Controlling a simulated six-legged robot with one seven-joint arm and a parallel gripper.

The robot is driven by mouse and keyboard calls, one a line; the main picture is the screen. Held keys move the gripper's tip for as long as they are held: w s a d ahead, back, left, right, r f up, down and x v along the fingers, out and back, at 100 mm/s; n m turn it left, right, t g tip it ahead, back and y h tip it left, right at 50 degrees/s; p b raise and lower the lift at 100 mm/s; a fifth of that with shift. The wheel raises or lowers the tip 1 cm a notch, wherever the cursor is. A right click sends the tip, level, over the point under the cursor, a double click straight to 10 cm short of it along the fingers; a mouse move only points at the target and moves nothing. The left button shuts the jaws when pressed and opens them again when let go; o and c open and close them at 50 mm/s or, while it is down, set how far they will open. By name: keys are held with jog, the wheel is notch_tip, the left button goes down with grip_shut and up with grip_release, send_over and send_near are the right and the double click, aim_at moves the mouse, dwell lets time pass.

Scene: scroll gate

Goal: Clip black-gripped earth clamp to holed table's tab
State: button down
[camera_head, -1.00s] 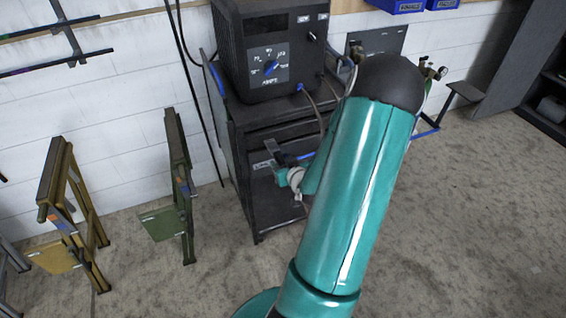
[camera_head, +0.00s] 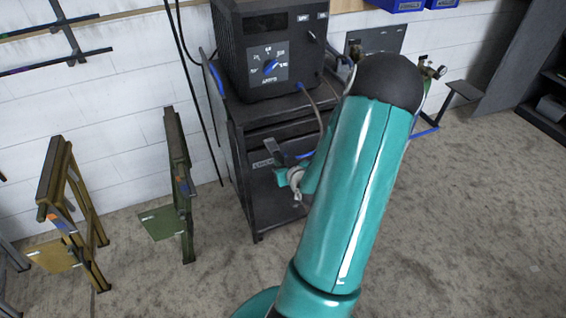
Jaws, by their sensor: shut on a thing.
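My gripper (camera_head: 272,147) is small and partly hidden behind my teal arm, in front of the dark cart's open shelf. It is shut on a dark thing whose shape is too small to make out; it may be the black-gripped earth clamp. A blue piece (camera_head: 304,155) shows just right of it; I cannot tell what it belongs to. No holed table top can be made out. A yellow folded stand (camera_head: 72,215) with a flat yellow tab and a green one (camera_head: 180,180) with a green tab stand at the left, apart from my gripper.
A black welding machine (camera_head: 268,45) sits on the dark cart (camera_head: 240,165), with cables running down its front. Blue bins (camera_head: 396,5) are at the top. A dark shelf unit stands far right. The floor at front and right is clear.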

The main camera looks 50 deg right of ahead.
jog(key=s+a, duration=0.4)
jog(key=s, duration=0.3)
dwell(2.2)
